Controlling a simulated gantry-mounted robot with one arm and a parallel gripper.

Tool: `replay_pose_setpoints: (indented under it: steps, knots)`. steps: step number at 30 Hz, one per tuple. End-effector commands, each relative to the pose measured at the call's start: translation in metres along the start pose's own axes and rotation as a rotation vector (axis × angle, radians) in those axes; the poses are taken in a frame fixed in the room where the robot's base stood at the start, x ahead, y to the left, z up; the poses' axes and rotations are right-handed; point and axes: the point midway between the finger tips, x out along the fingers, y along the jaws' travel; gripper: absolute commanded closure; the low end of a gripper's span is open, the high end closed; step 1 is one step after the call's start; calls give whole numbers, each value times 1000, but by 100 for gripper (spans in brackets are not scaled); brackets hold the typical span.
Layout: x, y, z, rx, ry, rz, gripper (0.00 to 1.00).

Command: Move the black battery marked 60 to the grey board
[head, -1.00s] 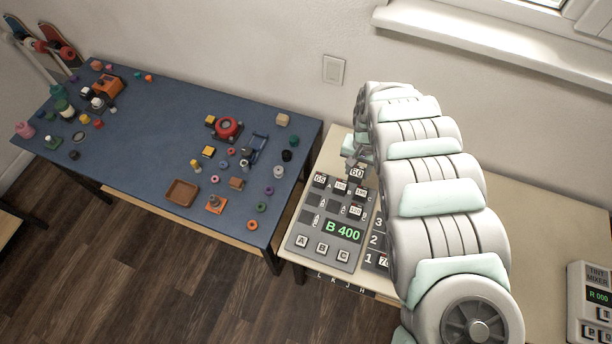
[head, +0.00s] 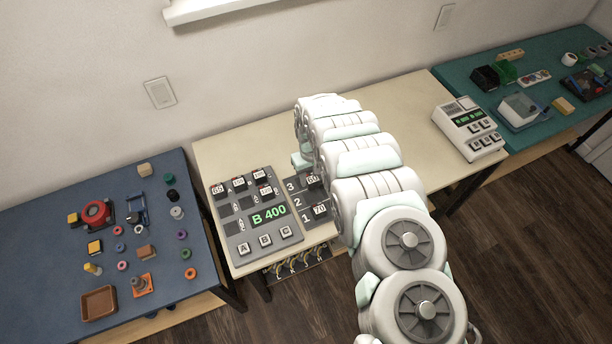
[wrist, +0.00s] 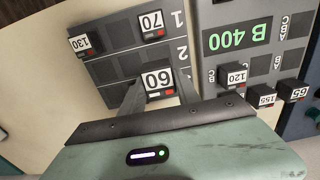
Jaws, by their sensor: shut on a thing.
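My gripper (wrist: 159,84) is shut on the black battery marked 60 (wrist: 157,77), with one finger on either side of it. The battery's white label also shows in the head view (head: 313,179). It is at the row 3 end of the dark grey board (wrist: 124,63) with rows 1, 2 and 3, which also shows in the head view (head: 298,203). I cannot tell whether the battery touches the board or is just above it. In the head view my arm hides part of the board and most of my gripper (head: 304,164).
A battery marked 70 (wrist: 151,25) sits in row 1, and one marked 130 (wrist: 80,43) is at the board's far side. The grey B 400 panel (head: 240,226) lies close beside, with several batteries.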

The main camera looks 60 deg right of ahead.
Motion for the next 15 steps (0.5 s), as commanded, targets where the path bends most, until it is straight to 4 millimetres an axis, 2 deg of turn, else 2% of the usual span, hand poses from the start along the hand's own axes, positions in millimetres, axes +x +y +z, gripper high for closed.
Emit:
replay_pose_setpoints:
  steps: [1, 9, 15]
  knots:
    - [9, 0, 0, 0, 0, 0, 100]
    - [44, -1, 2, -1, -3, -1, 100]
    - [65, -1, 0, 0, 2, 0, 100]
